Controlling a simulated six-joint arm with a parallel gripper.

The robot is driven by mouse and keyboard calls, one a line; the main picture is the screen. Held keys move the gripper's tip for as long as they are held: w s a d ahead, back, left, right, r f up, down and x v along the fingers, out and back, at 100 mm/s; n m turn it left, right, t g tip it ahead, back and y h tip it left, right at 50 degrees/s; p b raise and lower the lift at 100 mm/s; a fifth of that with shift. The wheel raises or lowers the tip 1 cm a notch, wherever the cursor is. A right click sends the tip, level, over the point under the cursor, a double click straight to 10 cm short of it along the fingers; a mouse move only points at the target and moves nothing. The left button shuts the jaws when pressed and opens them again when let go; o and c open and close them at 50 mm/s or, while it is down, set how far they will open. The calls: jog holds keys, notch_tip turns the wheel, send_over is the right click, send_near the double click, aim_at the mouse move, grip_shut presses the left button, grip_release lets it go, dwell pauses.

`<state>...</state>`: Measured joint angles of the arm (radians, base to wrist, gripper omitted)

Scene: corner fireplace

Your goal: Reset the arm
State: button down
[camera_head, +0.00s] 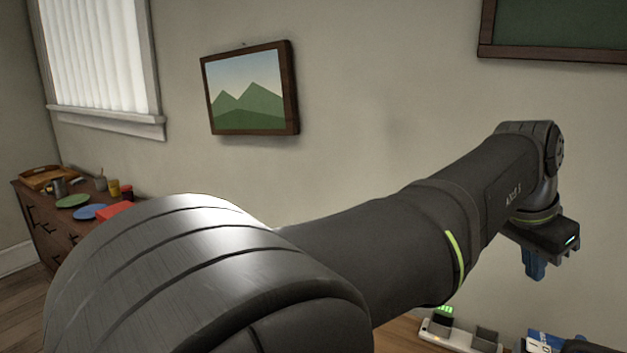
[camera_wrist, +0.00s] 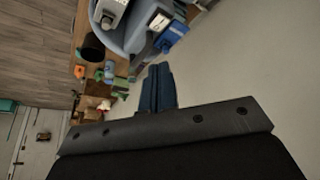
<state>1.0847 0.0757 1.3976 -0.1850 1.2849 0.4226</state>
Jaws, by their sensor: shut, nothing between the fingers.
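My gripper (camera_head: 535,264) hangs at the end of my raised arm at the right of the head view, fingers pointing down. In the wrist view its blue fingers (camera_wrist: 158,88) are together with nothing between them. It is apart from the wall and from the things on the surface below it.
A wooden surface (camera_head: 398,335) below holds a white power strip (camera_head: 445,334) and a blue box (camera_head: 545,342). A dresser (camera_head: 38,215) with plates and cups stands at far left. A framed mountain picture (camera_head: 248,90) hangs on the wall. The air around my gripper is clear.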

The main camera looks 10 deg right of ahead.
jog(key=shift+a+r, duration=0.4)
jog(key=shift+a, duration=0.15)
